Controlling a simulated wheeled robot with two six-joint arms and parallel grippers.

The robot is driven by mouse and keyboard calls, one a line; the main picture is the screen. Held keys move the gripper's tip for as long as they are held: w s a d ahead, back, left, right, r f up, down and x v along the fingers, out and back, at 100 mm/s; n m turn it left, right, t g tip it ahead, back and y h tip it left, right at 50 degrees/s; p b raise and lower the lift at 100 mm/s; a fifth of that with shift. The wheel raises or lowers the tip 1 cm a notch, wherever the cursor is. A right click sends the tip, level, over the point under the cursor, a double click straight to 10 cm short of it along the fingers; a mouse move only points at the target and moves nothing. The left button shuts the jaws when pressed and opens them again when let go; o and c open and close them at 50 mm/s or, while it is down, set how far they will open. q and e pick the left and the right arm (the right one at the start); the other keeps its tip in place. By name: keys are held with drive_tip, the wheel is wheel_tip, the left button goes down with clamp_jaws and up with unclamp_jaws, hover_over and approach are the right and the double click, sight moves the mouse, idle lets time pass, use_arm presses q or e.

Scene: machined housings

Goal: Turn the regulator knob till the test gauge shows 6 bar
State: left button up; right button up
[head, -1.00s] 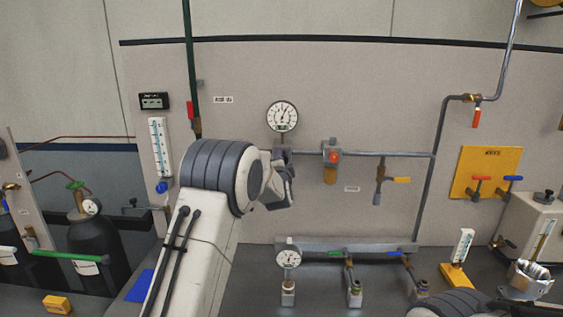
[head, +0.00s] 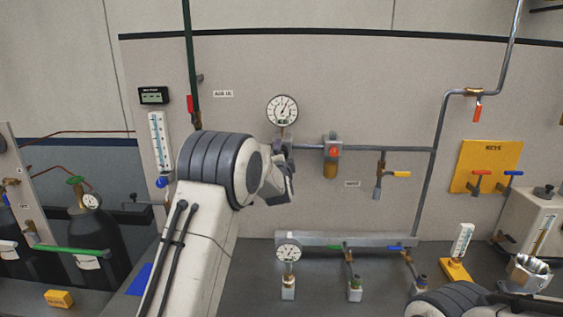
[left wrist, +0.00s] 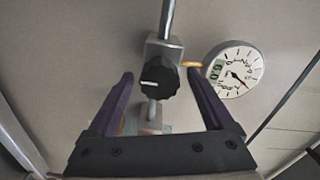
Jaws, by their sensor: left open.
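The black regulator knob (left wrist: 158,77) has a white mark pointing left in the left wrist view. It sits on a grey valve body on a pipe. My left gripper (left wrist: 160,74) is open, its dark fingers on either side of the knob with gaps showing; the depth between them is unclear. A round white gauge (left wrist: 236,70) is beside the knob, with a green digital window and a dark needle. In the head view this gauge (head: 282,110) is on the wall above the regulator body (head: 284,146). My left arm hides the knob and fingertips there. My right gripper is not in view.
A second gauge (head: 289,252) stands on the bench manifold below. A filter unit (head: 332,150) and a yellow-handled valve (head: 397,174) are along the pipe to the right. A yellow key board (head: 487,166) is further right. Gas cylinders stand at left.

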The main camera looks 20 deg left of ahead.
use_arm(q)
drive_tip(key=b+v, duration=0.4)
drive_tip(key=v, duration=0.6)
drive_tip(key=s+d+f+g+h, duration=0.2)
drive_tip(key=d+h, duration=0.1)
drive_tip(key=d, duration=0.3)
drive_tip(key=s+d+f+g+h, duration=0.1)
drive_tip(key=s+d+f+h, duration=0.15)
drive_tip(key=d, duration=0.35)
drive_tip(key=s+d+f+n+g+h, duration=0.1)
drive_tip(key=s+d+f+g+h, duration=0.15)
drive_tip(key=s+d+f, duration=0.35)
drive_tip(key=s+d+f+g+h, duration=0.1)
drive_tip(key=s+d+g, duration=0.35)
drive_tip(key=s, duration=0.45)
drive_tip(key=s+a+f+n+g+y, duration=0.1)
drive_tip(key=s+f+g, duration=0.2)
drive_tip(key=s, duration=0.9)
drive_tip(key=s+a+f+n+g+y, duration=0.1)
drive_tip(key=s+f+n+g+y, duration=0.1)
drive_tip(key=s, duration=1.1)
drive_tip(key=shift+s+a+f+n+g, duration=0.2)
drive_tip(key=shift+a+f+n+g, duration=0.25)
drive_tip(key=shift+g, duration=0.75)
